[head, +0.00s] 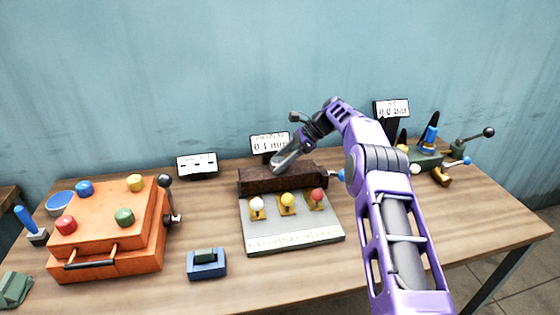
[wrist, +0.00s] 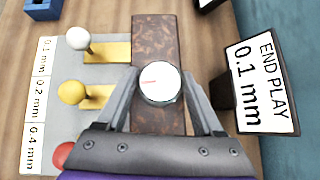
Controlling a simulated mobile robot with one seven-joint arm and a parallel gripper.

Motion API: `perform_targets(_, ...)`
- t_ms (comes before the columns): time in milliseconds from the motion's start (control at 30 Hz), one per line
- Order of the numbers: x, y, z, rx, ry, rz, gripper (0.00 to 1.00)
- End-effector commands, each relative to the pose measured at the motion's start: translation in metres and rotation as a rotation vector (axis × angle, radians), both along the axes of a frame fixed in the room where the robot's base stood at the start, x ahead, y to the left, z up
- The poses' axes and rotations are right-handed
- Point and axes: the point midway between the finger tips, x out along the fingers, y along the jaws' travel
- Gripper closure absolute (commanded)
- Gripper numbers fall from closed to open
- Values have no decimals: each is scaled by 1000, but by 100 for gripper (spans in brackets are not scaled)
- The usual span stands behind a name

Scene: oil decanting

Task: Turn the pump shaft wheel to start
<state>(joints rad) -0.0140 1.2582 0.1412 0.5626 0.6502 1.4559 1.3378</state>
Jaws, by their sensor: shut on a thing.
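A round silver wheel with a red line on its face (wrist: 158,83) sits on top of a brown, rusty-looking block (wrist: 160,40). In the head view the block (head: 250,181) stands at the back of a grey plate, and the wheel is hidden there by my gripper. My gripper (head: 280,163) points down at the block's top. In the wrist view my gripper (wrist: 160,88) has one finger on each side of the wheel and is shut on it. The end play display (wrist: 262,84) reads 0.1 mm.
The grey plate (head: 290,234) carries white, yellow and red knobbed levers. An orange box (head: 110,240) with coloured knobs stands left, a blue block (head: 206,264) in front. A lever assembly (head: 430,160) and a 0.0 bar display (head: 392,110) are at right.

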Motion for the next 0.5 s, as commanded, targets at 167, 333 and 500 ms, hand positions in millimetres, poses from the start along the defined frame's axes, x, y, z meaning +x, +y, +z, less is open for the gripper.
perform_targets(167, -1, 0, -2, -1, 3, 8, 87)
perform_targets(333, -1, 0, -2, -2, 4, 8, 87)
perform_targets(500, -1, 0, -2, -2, 4, 8, 22)
